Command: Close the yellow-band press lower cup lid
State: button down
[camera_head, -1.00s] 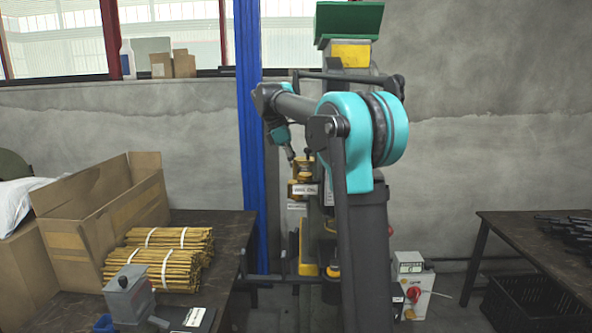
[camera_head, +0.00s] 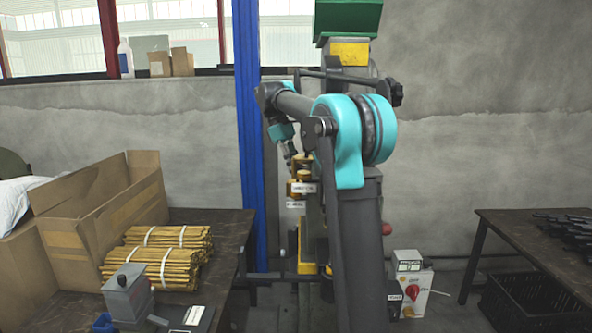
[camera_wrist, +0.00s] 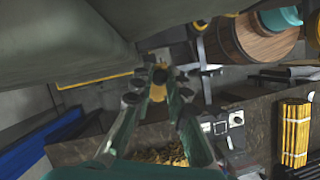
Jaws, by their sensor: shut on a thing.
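The yellow-band press (camera_head: 349,53) stands at the back, with a green hopper on top and a yellow band below it. My arm hides much of its body. Brass cups (camera_head: 300,188) with white labels show on its left side. My gripper (camera_head: 291,158) reaches down beside the upper brass parts. In the wrist view its two fingers (camera_wrist: 160,88) close around a small brass and dark piece (camera_wrist: 158,82), which seems to be part of a cup lid. The exact grip and how far the lid stands open are hard to tell.
A right table (camera_head: 510,228) holds dark parts. A white control box (camera_head: 412,282) stands on the floor. A blue post (camera_head: 248,130) rises left of the press.

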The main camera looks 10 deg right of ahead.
jog(key=c, duration=1.5)
grip_release()
jog(key=v, duration=1.2)
jog(key=shift+s+a, duration=0.1)
